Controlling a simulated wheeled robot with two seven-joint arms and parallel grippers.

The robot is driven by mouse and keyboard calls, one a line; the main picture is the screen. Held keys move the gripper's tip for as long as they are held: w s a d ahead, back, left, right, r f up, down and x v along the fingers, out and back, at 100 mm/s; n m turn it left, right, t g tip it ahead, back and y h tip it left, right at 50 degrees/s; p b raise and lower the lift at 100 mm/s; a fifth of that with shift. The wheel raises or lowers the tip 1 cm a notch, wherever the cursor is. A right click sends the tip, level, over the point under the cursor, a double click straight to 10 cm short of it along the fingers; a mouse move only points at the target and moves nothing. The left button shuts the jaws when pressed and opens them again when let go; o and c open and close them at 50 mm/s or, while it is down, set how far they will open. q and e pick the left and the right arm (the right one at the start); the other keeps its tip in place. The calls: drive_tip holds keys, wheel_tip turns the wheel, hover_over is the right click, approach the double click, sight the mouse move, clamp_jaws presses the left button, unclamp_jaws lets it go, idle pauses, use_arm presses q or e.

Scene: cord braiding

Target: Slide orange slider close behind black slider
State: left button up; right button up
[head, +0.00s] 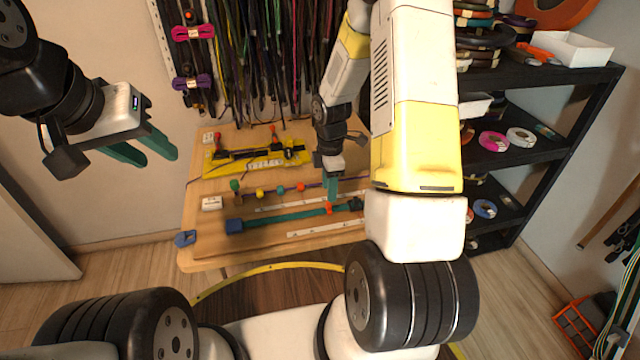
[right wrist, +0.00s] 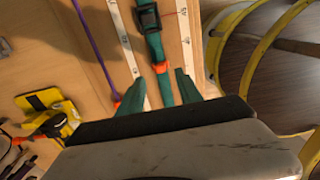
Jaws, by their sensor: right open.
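The orange slider (head: 329,208) sits on a flat teal cord (head: 285,217) on the wooden table. The black slider (head: 355,204) is on the same cord, to its right. In the right wrist view the orange slider (right wrist: 161,67) lies between my right fingertips, with a short stretch of teal cord between it and the black slider (right wrist: 148,17). My right gripper (head: 331,196) is open over the cord at the orange slider; contact cannot be told. It also shows in the right wrist view (right wrist: 155,82). My left gripper (head: 168,155) is open and empty, left of the table.
White rulers (head: 325,227) lie along both sides of the teal cord. A purple cord with coloured beads (head: 259,194) runs behind it. A yellow fixture (head: 212,160) stands at the back. A blue block (head: 235,226) holds the cord's left end. A black shelf (head: 540,75) stands right.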

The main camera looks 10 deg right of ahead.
sight(329, 204)
wheel_tip(329, 204, down, 5)
drive_tip(key=shift+f, duration=0.15)
clamp_jaws()
idle(1.5)
